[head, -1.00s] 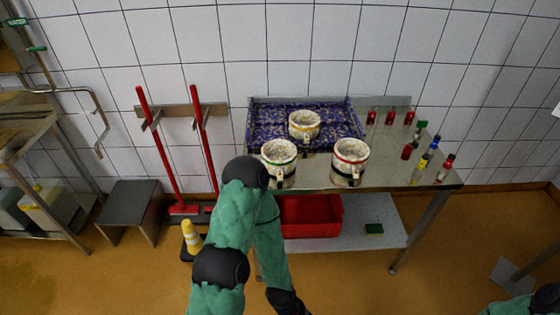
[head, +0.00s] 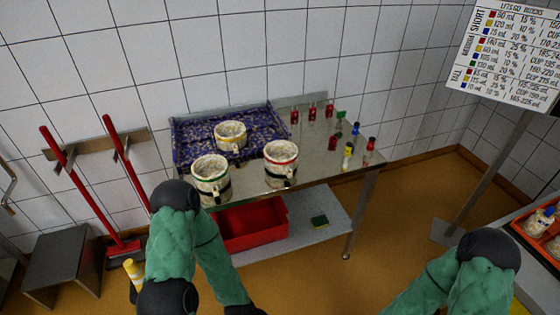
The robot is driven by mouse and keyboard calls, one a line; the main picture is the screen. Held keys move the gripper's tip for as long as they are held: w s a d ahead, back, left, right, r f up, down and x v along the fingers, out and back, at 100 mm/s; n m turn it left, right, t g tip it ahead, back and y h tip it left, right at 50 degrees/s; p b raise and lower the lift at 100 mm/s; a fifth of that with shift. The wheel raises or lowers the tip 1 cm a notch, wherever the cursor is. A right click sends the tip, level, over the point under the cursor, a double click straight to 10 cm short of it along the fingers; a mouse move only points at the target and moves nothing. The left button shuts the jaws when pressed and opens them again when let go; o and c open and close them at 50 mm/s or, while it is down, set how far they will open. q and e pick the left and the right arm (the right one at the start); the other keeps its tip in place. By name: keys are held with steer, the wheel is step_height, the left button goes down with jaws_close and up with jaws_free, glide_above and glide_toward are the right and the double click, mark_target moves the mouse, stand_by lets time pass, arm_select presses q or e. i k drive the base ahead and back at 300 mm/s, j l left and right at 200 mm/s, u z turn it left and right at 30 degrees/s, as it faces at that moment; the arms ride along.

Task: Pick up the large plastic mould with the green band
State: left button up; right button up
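The mould with the green band (head: 208,186) stands upright at the front left of the steel table (head: 310,172). It is pale and speckled, with a handle and a dark strip lower down. The red-banded mould (head: 279,172) stands to its right, and the yellow-banded mould (head: 230,144) stands behind on a blue patterned mat (head: 185,140). My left arm's elbow shows just in front of the green-banded mould, with the forearm running down out of the picture. My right arm shows at the lower right. Neither gripper is in view.
Small bottles (head: 348,157) and red-topped pieces (head: 312,111) stand at the table's right. A red bin (head: 252,226) and a sponge (head: 319,222) lie on the lower shelf. A sign (head: 508,55) on a stand and an orange crate (head: 528,245) are at right. Floor between is clear.

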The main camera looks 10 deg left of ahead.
mark_target(211, 173)
steer(key=j+u, duration=0.1)
steer(key=u, duration=0.4)
steer(key=i+j+u, duration=0.1)
steer(key=u, duration=0.35)
steer(key=i+u, duration=0.1)
steer(key=u, duration=0.4)
